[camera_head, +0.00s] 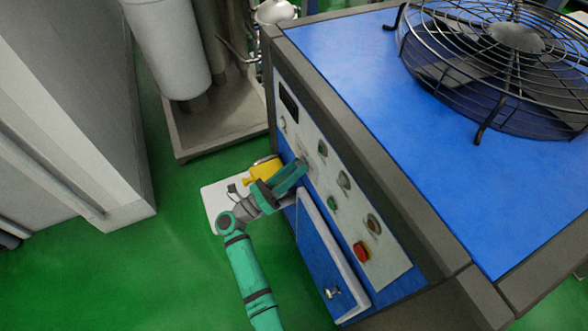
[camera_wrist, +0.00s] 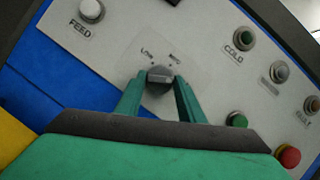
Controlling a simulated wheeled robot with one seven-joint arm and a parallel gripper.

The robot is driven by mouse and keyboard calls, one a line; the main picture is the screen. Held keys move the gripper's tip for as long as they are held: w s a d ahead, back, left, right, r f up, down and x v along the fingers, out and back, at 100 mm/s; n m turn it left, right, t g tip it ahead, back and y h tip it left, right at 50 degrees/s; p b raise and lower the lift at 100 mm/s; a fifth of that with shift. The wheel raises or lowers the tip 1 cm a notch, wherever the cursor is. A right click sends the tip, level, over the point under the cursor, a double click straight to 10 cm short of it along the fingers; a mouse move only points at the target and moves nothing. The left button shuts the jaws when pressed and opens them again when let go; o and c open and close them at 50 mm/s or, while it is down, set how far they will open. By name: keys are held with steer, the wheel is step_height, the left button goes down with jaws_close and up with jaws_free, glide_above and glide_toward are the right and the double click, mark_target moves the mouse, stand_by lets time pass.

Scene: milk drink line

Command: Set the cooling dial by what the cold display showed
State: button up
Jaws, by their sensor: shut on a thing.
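The dial (camera_wrist: 157,75) is a dark grey knob on the pale control panel (camera_wrist: 200,60). It has one label at its upper left that seems to read "LOW" and a blurred one at its upper right. My gripper (camera_wrist: 158,84) has its two green fingers closed on the dial's sides. Which mark the dial points at I cannot tell. In the head view my gripper (camera_head: 302,165) reaches the panel and mostly hides the dial. A round button or lamp labelled COLD (camera_wrist: 244,38) sits to the dial's right. A dark display window (camera_head: 288,98) is at the panel's upper end; I cannot read it.
A FEED button (camera_wrist: 91,10) is left of the dial. A green button (camera_wrist: 237,120) and a red stop button (camera_wrist: 288,156) lie to the lower right. The blue cabinet (camera_head: 350,60) bears a fan (camera_head: 515,38). Green floor is open left of my arm.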

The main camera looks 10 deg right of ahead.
steer(key=o, duration=1)
steer(key=shift+d, duration=0.2)
steer(key=shift+c, duration=0.2)
steer(key=shift+a, duration=0.1)
steer(key=v, duration=1)
steer(key=shift+s+a, duration=0.2)
steer(key=shift+a, duration=0.15)
steer(key=shift+f, duration=0.1)
steer(key=s+a+r+m+t+y, duration=0.1)
steer(key=s+a+m+t+y, duration=0.1)
steer(key=s+m+y, duration=0.8)
steer(key=s+a+r+m+t+y, duration=0.1)
steer(key=s+m+t+y, duration=0.4)
steer(key=s+m+y, duration=0.5)
steer(key=s+m, duration=0.8)
steer(key=s, duration=0.7)
steer(key=shift+a+r+m, duration=0.2)
steer(key=shift+a+m, duration=0.2)
